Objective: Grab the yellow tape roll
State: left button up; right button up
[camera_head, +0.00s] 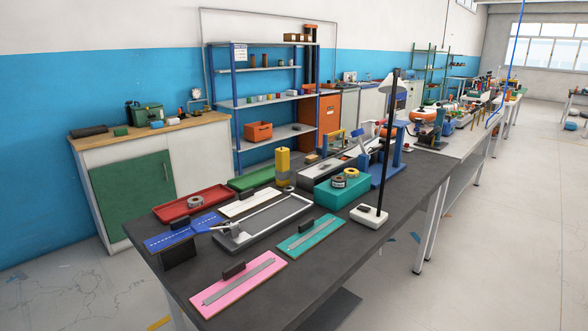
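A teal box (343,193) stands on the dark workbench, with two small rolls on its top. One roll (352,173) has a yellowish-tan side, and a darker roll (338,182) sits just in front of it. Another roll, grey with a brownish centre (195,202), lies flat in the red tray (192,205) at the left end of the bench. The rolls are small here, and I cannot tell for sure which one is the yellow tape roll. Neither of my grippers shows in this view.
A black lamp post (388,150) on a white base (369,216) stands right of the teal box. A yellow cylinder (283,164) stands behind a grey frame (262,221). Pink (239,284) and teal (310,236) boards lie in front. The near right bench top is clear.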

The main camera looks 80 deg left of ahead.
aim_at(350, 172)
jog(key=i+j+u, duration=0.35)
jog(key=i+u, duration=0.15)
jog(key=i+j+u, duration=0.1)
jog(key=i+u, duration=0.35)
jog(key=i, duration=0.25)
jog(key=i+l+u, duration=0.1)
jog(key=i+u, duration=0.4)
jog(key=i+l+u, duration=0.5)
jog(key=i, duration=0.15)
jog(key=i+u, duration=0.15)
jog(key=u, duration=0.3)
jog(key=i+l+u, duration=0.15)
jog(key=u, duration=0.35)
jog(key=i+l+u, duration=0.1)
jog(key=u, duration=0.35)
jog(key=l+u, duration=0.3)
jog(key=u, duration=0.15)
jog(key=i+l+u, duration=0.1)
jog(key=l+u, duration=0.6)
jog(key=u, duration=0.2)
jog(key=i, duration=0.05)
